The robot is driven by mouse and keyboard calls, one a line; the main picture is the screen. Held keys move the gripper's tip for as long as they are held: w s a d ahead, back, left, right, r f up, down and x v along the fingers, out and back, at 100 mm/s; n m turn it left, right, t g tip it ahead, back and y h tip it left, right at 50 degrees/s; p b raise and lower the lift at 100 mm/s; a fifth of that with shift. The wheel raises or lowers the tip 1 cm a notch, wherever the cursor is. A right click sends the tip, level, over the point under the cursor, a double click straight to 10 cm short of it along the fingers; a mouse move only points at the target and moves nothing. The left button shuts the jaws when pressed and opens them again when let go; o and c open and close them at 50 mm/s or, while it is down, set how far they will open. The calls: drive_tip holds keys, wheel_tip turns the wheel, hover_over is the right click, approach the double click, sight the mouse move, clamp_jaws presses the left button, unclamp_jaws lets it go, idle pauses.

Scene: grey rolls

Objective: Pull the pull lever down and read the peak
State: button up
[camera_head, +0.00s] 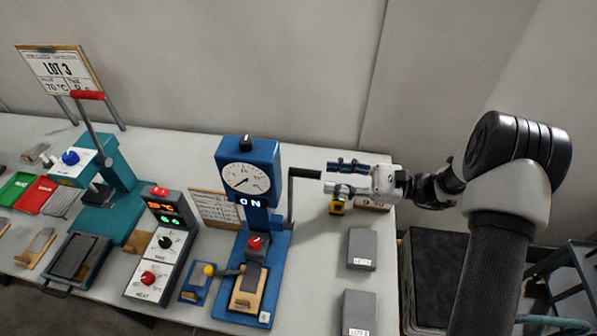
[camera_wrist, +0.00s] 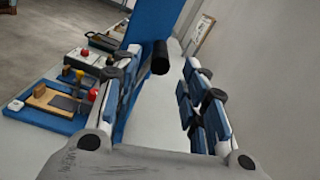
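The pull lever is a dark crank at the right side of the blue tester (camera_head: 262,170); its black grip (camera_head: 305,174) sticks out to the right. The tester's round white dial (camera_head: 246,180) has its needle toward the lower left. The lit display (camera_head: 250,202) below it appears to read 0 N. My gripper (camera_head: 326,176) is open at the right end of the grip. In the wrist view, the black grip (camera_wrist: 160,58) lies ahead between my open fingers (camera_wrist: 160,80), with a gap on both sides. Contact with it is not seen.
Two grey blocks (camera_head: 361,250) lie on the table right of the tester. A small blue unit with a yellow knob (camera_head: 209,270), a control box (camera_head: 160,245) and a teal press (camera_head: 110,205) stand to the left. A small card (camera_head: 215,208) stands behind.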

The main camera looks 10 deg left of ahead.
sight(293, 171)
drive_tip(key=a, duration=0.9)
drive_tip(key=shift+s+a, duration=0.25)
drive_tip(key=shift+c, duration=0.2)
drive_tip(key=shift+r, duration=0.1)
clamp_jaws()
